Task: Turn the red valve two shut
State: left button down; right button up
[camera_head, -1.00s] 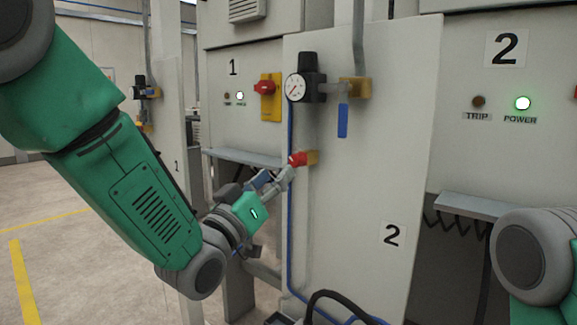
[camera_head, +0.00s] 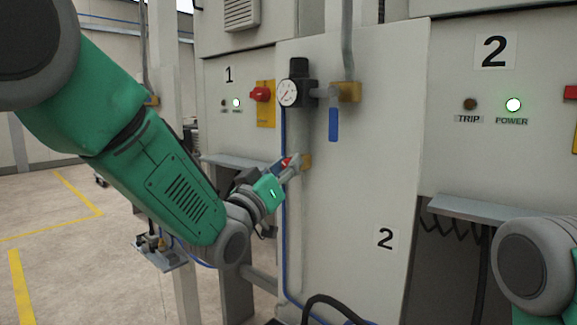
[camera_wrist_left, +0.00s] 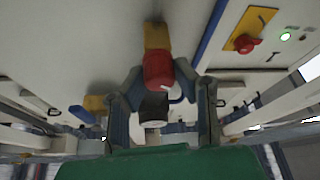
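The red valve (camera_head: 286,161) is a small red handle on a yellow fitting (camera_head: 306,162), mounted on the pale panel marked 2. My left gripper (camera_head: 287,168) is at the valve in the head view and partly covers the red handle. In the left wrist view the red handle (camera_wrist_left: 158,73) sits between the two spread fingers of the left gripper (camera_wrist_left: 163,80), with its yellow fitting (camera_wrist_left: 157,36) behind. The fingers look open around it; contact is unclear. Only part of my right arm shows at the right edge; its gripper is out of view.
A gauge (camera_head: 288,93) with a black regulator and a blue lever (camera_head: 334,124) are above the valve. A red switch on a yellow plate (camera_head: 266,112) is on cabinet 1. A blue hose (camera_head: 284,220) runs down the panel beside the valve.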

pick_arm(q)
jog(key=shift+f+m, duration=0.1)
jog(key=shift+m, duration=0.2)
jog(key=m+g+h, duration=0.1)
jog(key=m+h, duration=0.1)
jog(key=m, duration=0.1)
jog(key=shift+m, duration=0.3)
jog(key=shift+f+m+g+h, duration=0.1)
jog(key=shift+m+g+h, duration=0.5)
jog(key=shift+m, duration=0.9)
jog(key=shift+m+g+h, duration=0.6)
jog(key=shift+m, duration=0.9)
jog(key=c, duration=1.3)
grip_release()
jog(key=shift+w+d, duration=0.1)
jog(key=shift+w, duration=0.05)
jog(key=v, duration=1.2)
